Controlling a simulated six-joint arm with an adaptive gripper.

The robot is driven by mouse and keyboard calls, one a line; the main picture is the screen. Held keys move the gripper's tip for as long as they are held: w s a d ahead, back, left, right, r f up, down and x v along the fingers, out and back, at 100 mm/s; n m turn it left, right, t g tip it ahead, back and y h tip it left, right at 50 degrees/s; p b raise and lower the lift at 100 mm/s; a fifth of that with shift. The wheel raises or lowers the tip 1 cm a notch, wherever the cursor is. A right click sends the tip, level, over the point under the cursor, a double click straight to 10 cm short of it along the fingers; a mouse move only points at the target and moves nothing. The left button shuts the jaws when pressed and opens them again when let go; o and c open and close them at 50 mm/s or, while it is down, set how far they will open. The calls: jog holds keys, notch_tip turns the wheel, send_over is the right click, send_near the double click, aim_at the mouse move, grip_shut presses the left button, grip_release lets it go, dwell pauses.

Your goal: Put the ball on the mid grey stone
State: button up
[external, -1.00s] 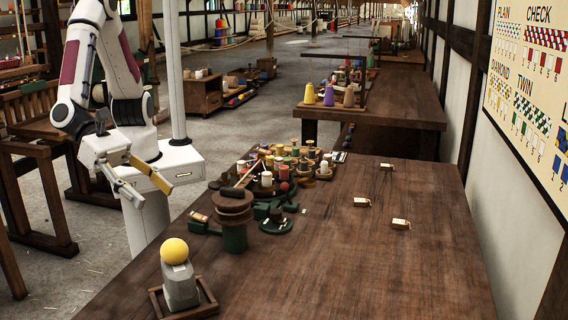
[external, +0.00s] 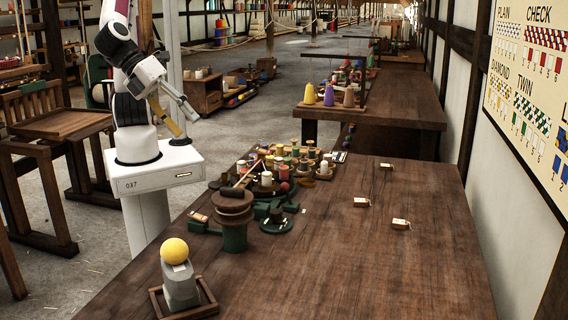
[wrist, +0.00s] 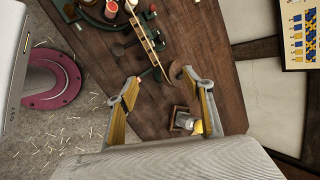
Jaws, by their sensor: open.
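The yellow ball (external: 174,251) rests on top of a grey stone (external: 181,288) at the near left of the table. The stone stands inside a low square wooden frame (external: 208,301). No second grey stone can be made out, so I cannot compare shades. My gripper (external: 186,121) is raised above the far left table edge, well away from the ball. It is open and empty. In the wrist view my gripper (wrist: 162,77) shows its two yellow-padded fingers apart. The stone (wrist: 185,121) and part of the ball (wrist: 197,127) show beside the right finger, which partly hides them.
A green post with brown discs (external: 234,220) stands on the table behind the ball. Several spools and pegs (external: 275,170) crowd the far left of the table. Small tagged blocks (external: 400,224) lie at the right. The table's front and middle are clear.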

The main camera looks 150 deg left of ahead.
jog(key=s+d+r+n+h, duration=0.1)
jog(key=s+d+n+h, duration=0.2)
jog(key=s+n, duration=0.2)
jog(key=s+d+n+t+h, duration=0.1)
jog(key=s+d+n+h, duration=0.2)
jog(key=s+n, duration=0.3)
jog(key=s+d, duration=0.1)
jog(key=s, duration=0.2)
jog(key=shift+s+d+r+n, duration=0.15)
jog(key=shift+d+r+n, duration=0.15)
jog(key=shift+r, duration=0.1)
